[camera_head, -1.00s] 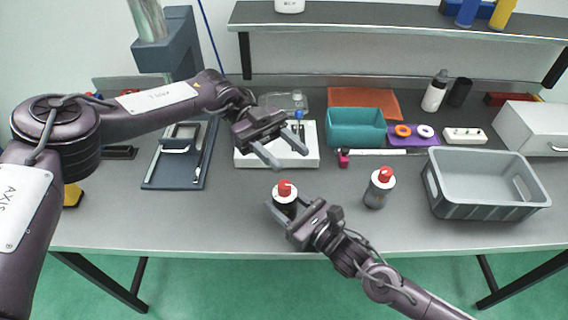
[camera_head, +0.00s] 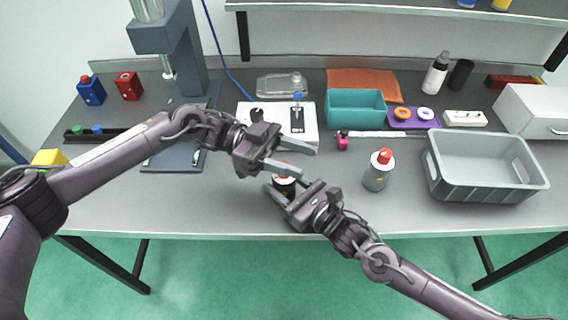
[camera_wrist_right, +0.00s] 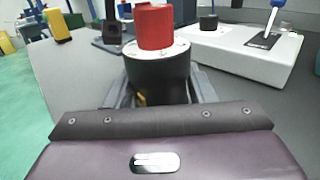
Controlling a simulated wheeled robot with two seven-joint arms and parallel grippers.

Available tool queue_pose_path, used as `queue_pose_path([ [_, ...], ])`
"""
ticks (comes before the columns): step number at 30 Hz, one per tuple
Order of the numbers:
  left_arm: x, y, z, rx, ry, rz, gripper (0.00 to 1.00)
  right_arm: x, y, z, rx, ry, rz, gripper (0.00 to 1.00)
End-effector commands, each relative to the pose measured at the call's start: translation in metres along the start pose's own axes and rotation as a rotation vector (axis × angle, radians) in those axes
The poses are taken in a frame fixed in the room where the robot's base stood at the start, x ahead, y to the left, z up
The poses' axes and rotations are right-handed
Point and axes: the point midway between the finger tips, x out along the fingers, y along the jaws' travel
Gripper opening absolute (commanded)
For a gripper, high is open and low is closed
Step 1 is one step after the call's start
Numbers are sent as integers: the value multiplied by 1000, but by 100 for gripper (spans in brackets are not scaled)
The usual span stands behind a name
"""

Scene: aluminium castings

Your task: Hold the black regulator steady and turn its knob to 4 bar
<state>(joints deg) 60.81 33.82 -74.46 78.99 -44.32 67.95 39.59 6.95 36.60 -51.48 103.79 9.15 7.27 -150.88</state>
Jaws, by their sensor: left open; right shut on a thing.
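The black regulator (camera_head: 285,187) stands upright near the table's front edge. My right gripper (camera_head: 283,191) is shut on its body. In the right wrist view its black body (camera_wrist_right: 157,76) sits between my fingers, with the red knob (camera_wrist_right: 155,27) and a pale dial ring on top. My left gripper (camera_head: 284,166) is open, above the regulator in the head view, and its finger covers most of the knob there. It does not show in the right wrist view, so I see no contact with the knob. The dial setting is not readable.
A grey regulator with a red knob (camera_head: 378,171) stands to the right, beside a grey crate (camera_head: 487,188). Behind are a white box with a blue-tipped lever (camera_head: 306,132), a small pink-and-black item (camera_head: 343,141) and a teal bin (camera_head: 356,107). The front table strip is clear.

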Motion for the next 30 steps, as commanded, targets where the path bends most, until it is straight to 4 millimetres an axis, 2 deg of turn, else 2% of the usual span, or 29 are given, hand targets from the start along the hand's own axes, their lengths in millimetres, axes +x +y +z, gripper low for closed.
queue_pose_path([
  [5,-30,10,3,-15,-79,-203,47,0,0,0,1,0,1,18],
  [12,-85,28,10,-28,-282,-463,47,0,0,0,1,0,1,18],
  [18,-116,41,13,-29,-415,-590,47,0,1,0,1,0,1,18],
  [23,-122,42,15,-28,-452,-622,47,0,1,0,1,0,1,18],
  [30,-95,20,29,-26,-449,-623,47,0,0,0,1,-1,1,18],
])
